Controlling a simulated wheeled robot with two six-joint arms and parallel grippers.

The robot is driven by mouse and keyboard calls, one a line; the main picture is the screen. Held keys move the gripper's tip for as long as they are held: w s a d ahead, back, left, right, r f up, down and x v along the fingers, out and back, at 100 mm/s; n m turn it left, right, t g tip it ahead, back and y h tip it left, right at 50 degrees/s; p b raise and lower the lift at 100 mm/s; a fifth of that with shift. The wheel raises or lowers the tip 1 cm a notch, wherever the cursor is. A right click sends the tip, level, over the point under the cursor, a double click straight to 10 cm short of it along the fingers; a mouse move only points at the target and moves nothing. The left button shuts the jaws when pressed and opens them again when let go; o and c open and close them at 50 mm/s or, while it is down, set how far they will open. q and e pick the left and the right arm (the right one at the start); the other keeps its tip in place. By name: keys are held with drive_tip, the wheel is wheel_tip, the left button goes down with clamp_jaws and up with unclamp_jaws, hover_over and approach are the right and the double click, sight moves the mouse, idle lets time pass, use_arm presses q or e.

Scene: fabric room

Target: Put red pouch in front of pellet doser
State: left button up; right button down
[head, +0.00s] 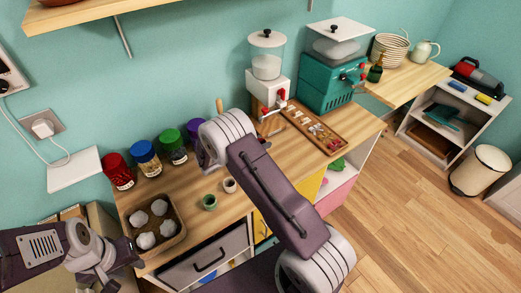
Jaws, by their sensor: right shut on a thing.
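I cannot make out a red pouch; my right arm hides part of the counter. Two machines could be the pellet doser: a white dispenser (267,84) with a clear round hopper, and a teal machine (326,91) with a clear top, to its right. My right gripper (206,160) is mostly behind its wrist, over the counter by the purple-lidded jar. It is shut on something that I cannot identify. My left gripper (128,254) is low at the left, near the tray's front corner, and its fingers are unclear.
Jars with red (118,172), blue (146,158), green (173,146) and purple (196,130) tops line the wall. A tray (182,222) of white lumps and two small cups (210,202) stand forward. A wooden tray (340,143) of small items lies before the machines.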

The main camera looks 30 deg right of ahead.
drive_tip(key=shift+f, duration=2)
drive_tip(key=shift+f, duration=0.15)
drive_tip(key=c, duration=0.9)
unclamp_jaws()
